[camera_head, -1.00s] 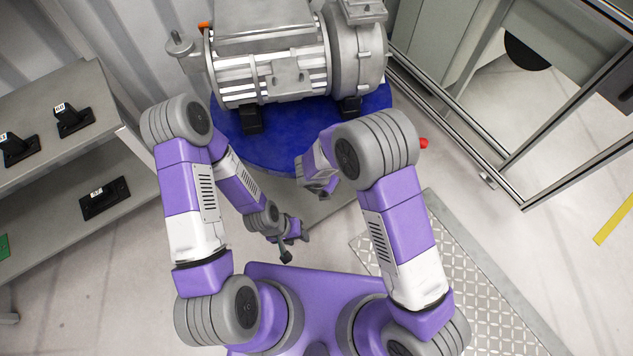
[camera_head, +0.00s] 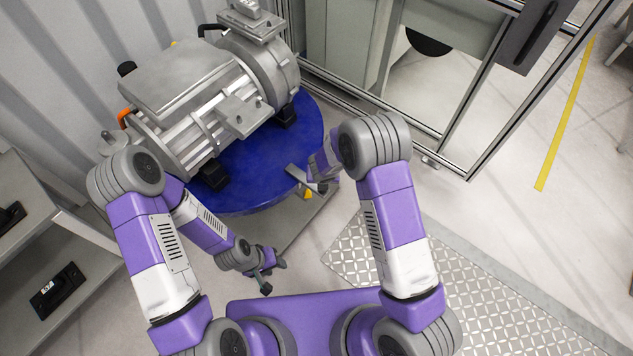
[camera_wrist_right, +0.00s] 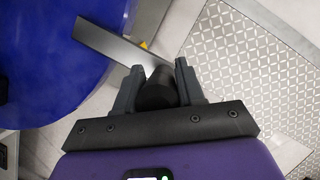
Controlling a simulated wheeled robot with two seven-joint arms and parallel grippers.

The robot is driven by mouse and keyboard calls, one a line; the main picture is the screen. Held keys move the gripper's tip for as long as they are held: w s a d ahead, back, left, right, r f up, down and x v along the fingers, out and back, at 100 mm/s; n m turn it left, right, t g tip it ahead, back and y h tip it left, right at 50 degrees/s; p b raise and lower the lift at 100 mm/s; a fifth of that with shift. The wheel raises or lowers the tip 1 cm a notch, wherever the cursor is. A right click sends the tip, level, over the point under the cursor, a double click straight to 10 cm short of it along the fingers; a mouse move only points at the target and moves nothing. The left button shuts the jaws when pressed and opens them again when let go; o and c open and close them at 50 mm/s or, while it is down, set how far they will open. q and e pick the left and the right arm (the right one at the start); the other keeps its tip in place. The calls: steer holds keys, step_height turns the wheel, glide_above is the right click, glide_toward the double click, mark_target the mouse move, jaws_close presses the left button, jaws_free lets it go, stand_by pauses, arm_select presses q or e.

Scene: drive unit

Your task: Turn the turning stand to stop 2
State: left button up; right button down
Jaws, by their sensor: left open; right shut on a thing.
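The turning stand is a round blue disc (camera_head: 300,135) low on the floor, with a large grey motor (camera_head: 190,90) bolted on black feet. The motor sits slanted in the head view, its right end towards the back. A flat grey bar (camera_head: 297,174) reaches out past the near right edge of the disc; it also shows in the right wrist view (camera_wrist_right: 115,42). My right gripper (camera_wrist_right: 157,88) is shut on a black grip (camera_wrist_right: 157,92) at the bar's outer end. My left gripper (camera_head: 266,282) is open and empty, in front of the disc and apart from it.
A yellow mark (camera_head: 308,194) shows by the disc's near right edge. A grey shelf (camera_head: 75,230) stands at the left, and a metal-framed glass enclosure (camera_head: 385,118) at the right. A tread-patterned floor plate (camera_head: 480,290) lies at the lower right.

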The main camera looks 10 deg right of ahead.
steer(key=shift+w+d, duration=0.15)
stand_by(0.3)
steer(key=c, duration=0.8)
jaws_free()
steer(key=shift+w, duration=0.1)
steer(key=shift+r, duration=0.1)
steer(key=p+v, duration=0.2)
steer(key=v, duration=0.5)
steer(key=shift+r+p, duration=0.2)
steer(key=shift+p, duration=0.1)
